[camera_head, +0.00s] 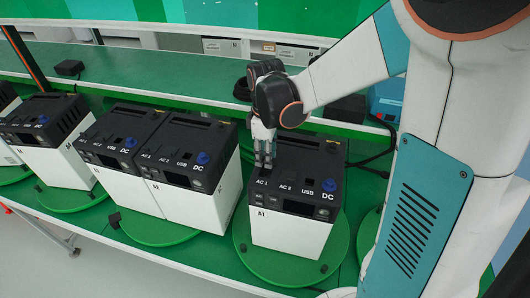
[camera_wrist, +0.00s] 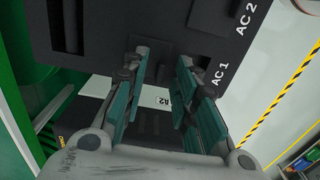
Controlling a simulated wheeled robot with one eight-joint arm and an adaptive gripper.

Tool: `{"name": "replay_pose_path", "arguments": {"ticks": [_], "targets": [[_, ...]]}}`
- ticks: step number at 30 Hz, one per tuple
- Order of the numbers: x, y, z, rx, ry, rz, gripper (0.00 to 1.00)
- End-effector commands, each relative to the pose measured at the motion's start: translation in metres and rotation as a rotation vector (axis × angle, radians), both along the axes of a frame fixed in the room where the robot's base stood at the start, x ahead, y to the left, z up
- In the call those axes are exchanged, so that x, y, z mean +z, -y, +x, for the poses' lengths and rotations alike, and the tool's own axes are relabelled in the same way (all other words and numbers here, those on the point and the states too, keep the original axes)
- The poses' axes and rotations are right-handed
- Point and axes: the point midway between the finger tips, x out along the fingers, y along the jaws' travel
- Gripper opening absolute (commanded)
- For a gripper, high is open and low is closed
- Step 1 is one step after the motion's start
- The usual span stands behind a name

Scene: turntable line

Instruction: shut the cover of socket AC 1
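The power unit A1 (camera_head: 290,226), a white box with a black top, stands on a green round turntable (camera_head: 339,250). Its top has sockets labelled AC 1, AC 2, USB and DC, with a blue knob at DC. My gripper (camera_head: 264,163) points down at the AC 1 corner of the top and hides part of the socket. In the wrist view my gripper (camera_wrist: 164,58) has its two fingers apart, with the black top (camera_wrist: 95,25) beyond them and the AC 1 label beside the right finger. A dark raised square plate (camera_wrist: 150,38) lies between the fingertips; whether it is the cover, and its angle, I cannot tell.
Two similar units (camera_head: 190,165) (camera_head: 122,150) stand close together on the left, with another (camera_head: 45,125) farther left. A green shelf (camera_head: 160,78) runs behind, with a small black box (camera_head: 69,68) on it. Black cables lie right of unit A1.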

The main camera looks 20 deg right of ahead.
Motion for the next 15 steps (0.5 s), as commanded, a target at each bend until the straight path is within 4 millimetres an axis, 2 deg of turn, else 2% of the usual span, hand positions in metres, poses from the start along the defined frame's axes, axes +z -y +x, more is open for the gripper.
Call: {"name": "replay_pose_path", "arguments": {"ticks": [4, 7, 8, 15], "targets": [[0.0002, 0.0, -0.0001, 0.0, 0.0, 0.0, 0.27], [0.0003, 0.0, -0.0001, 0.0, 0.0, 0.0, 0.04], [0.0003, 0.0, -0.0001, 0.0, 0.0, 0.0, 0.0], [0.0004, -0.0009, -0.0014, 0.0, 0.0, 0.0, 0.0]]}}
